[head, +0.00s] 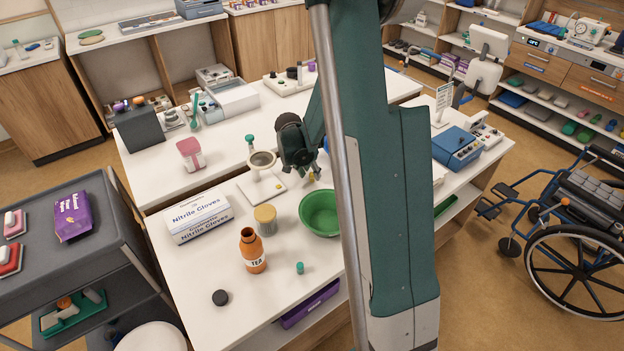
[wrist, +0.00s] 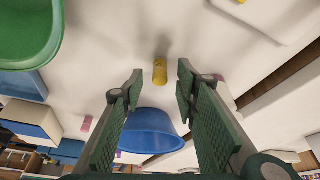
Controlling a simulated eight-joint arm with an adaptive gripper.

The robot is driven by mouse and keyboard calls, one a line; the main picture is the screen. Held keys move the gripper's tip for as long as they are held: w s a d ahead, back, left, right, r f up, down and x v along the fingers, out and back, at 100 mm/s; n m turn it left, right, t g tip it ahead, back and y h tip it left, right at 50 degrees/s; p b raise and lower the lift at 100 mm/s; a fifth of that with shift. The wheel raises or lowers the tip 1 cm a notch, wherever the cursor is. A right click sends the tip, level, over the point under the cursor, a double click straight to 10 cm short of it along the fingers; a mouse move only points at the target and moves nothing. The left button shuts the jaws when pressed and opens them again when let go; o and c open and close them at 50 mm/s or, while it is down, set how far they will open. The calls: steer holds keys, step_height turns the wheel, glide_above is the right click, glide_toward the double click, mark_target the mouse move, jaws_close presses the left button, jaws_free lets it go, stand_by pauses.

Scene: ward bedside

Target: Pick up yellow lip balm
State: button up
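The yellow lip balm (wrist: 160,71) is a small yellow cylinder on the white table top. In the wrist view it shows in the gap between my fingertips, level with their far ends. My gripper (wrist: 158,87) is open, with a finger on each side of that gap and nothing held. I cannot tell how high the fingertips are above the table. In the head view my gripper (head: 313,174) points down just behind the green bowl, and I cannot make out the lip balm there.
A green bowl (head: 320,222) stands close in front of my gripper; it also shows in the wrist view (wrist: 28,45). A blue bowl (wrist: 150,130) lies beyond the lip balm. A white-based stand (head: 250,187), a tan-lidded jar (head: 265,222) and a glove box (head: 198,219) are to the left.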

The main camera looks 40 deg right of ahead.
steer(key=shift+x, duration=1.05)
steer(key=c, duration=0.8)
